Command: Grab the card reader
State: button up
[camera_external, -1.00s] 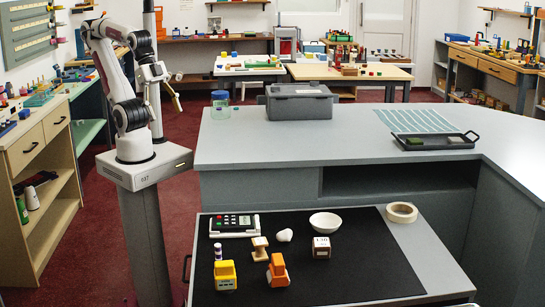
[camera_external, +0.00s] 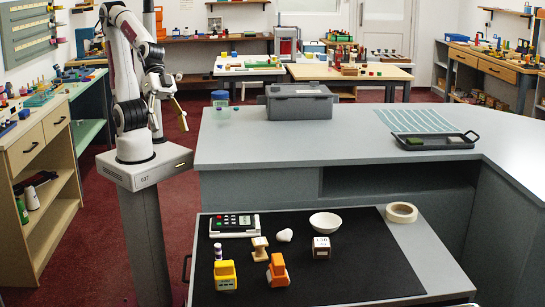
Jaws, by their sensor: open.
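The card reader (camera_external: 234,225) is a dark device with a keypad and a small screen in a white frame. It lies at the back left of the black mat (camera_external: 350,260) on the low grey table. My gripper (camera_external: 181,115) is open and empty. It hangs in the air left of the grey counter, well above and behind the card reader, and touches nothing.
Near the reader are a wooden spool (camera_external: 260,246), a white cup (camera_external: 285,235), a white bowl (camera_external: 325,222), a small box (camera_external: 321,247), a purple-and-white peg (camera_external: 218,252), and yellow (camera_external: 225,275) and orange (camera_external: 278,270) toy vehicles. A tape roll (camera_external: 402,212) lies to the right. The mat's right side is clear.

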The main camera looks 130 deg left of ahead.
jog(key=w+d+f+n+t+y, duration=0.1)
jog(key=w+d+f+n, duration=0.2)
jog(key=w+f, duration=0.4)
jog(key=w+d+f+n+t+y, duration=0.2)
jog(key=w+f, duration=0.2)
jog(key=w, duration=0.5)
jog(key=n+g+y, duration=0.1)
jog(key=n+y, duration=0.2)
jog(key=y, duration=0.6)
send_near(227, 220)
jog(key=w, duration=0.3)
jog(key=shift+a+f, duration=0.4)
jog(key=shift+s+a+f+y, duration=0.25)
jog(key=shift+s+a+y, duration=0.1)
jog(key=shift+s, duration=0.2)
jog(key=shift+x, duration=1.3)
